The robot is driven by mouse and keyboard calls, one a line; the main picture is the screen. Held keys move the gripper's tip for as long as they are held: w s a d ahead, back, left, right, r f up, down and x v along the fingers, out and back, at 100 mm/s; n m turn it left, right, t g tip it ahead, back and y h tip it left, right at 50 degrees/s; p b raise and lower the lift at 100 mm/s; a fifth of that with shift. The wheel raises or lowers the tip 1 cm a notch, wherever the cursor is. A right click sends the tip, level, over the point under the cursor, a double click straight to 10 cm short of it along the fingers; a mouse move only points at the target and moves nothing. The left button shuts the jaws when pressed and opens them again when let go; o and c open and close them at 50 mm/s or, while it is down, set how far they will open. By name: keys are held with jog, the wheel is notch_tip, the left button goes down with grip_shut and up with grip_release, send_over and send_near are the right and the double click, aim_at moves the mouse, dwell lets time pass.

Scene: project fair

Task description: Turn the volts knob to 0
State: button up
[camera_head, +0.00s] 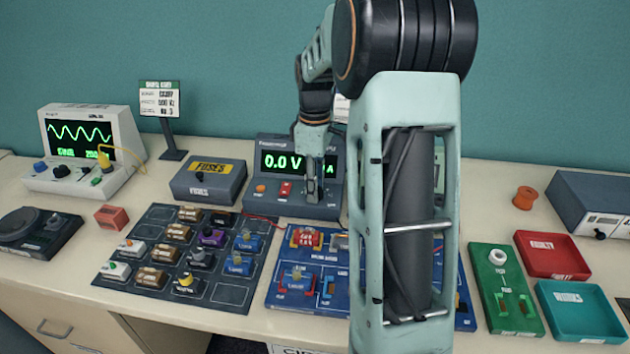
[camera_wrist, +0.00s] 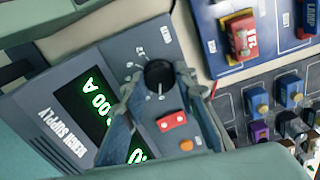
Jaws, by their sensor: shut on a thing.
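The bench supply (camera_head: 258,205) stands at the back of the bench. Its green display (camera_head: 283,161) reads "0.0 V" in the head view. My gripper (camera_head: 313,196) is in front of the supply's panel and hides the knob in the head view. In the wrist view my gripper (camera_wrist: 160,82) is shut on the knob, one finger on each side. The supply's second reading is partly hidden by my arm.
A red switch (camera_head: 286,189) and orange button (camera_head: 260,188) sit beside the knob. A fuses box (camera_head: 203,192) stands to the left. A blue circuit board (camera_head: 275,303) and a dark component board (camera_head: 137,222) lie in front. My arm covers the middle right.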

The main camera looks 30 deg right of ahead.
jog(key=shift+r+n, duration=0.1)
jog(key=shift+n, duration=0.5)
jog(key=shift+p, duration=0.3)
jog(key=o, duration=1.2)
jog(key=shift+c, duration=0.2)
notch_tip(320, 180, up, 12)
